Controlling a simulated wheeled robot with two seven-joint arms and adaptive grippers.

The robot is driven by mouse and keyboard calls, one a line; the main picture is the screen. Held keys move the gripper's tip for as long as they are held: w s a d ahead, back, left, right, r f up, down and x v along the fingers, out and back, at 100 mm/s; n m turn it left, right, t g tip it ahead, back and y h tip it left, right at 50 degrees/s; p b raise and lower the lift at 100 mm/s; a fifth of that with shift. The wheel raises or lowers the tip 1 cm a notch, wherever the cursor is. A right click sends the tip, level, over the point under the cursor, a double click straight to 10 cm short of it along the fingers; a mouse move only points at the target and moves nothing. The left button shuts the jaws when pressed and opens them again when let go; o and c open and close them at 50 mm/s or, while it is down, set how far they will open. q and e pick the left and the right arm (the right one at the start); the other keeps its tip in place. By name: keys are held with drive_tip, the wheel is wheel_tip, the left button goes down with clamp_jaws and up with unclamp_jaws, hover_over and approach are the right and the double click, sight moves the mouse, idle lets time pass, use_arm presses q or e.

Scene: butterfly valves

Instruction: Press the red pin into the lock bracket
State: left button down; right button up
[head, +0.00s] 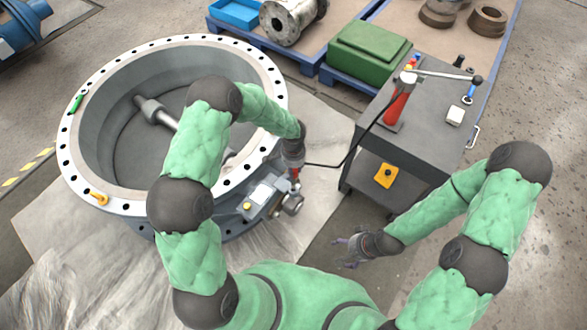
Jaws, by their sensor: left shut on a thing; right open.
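My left gripper (294,168) points down over the actuator side of the large butterfly valve (177,125). It is shut on the red pin (297,173), of which only a small bit of red shows beside the fingers. Below it is the metal fitting (291,204) at the valve's side, where the lock bracket seems to be. The bracket is too small and too hidden to make out, and I cannot tell whether the pin touches it. My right gripper (347,249) is open and empty, low over the floor to the right of the valve.
A grey cart (440,112) stands to the right with a red hand pump (396,105), whose black hose runs toward the valve. A green box (367,53) sits behind. A yellow-orange plug (100,198) lies on the flange.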

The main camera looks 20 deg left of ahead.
sight(293, 184)
use_arm(q)
drive_tip(key=shift+f+b, duration=0.65)
drive_tip(key=shift+b, duration=0.1)
idle(0.8)
drive_tip(key=shift+f, duration=0.15)
drive_tip(key=shift+f+b, duration=0.35)
drive_tip(key=shift+b, duration=0.05)
drive_tip(key=shift+f+b, duration=2.65)
drive_tip(key=shift+f, duration=0.55)
drive_tip(key=shift+f, duration=1.75)
drive_tip(key=c, duration=0.8)
unclamp_jaws()
drive_tip(key=shift+c, duration=0.2)
drive_tip(key=shift+o, duration=0.3)
drive_tip(key=o, duration=0.4)
drive_tip(key=shift+o, duration=0.2)
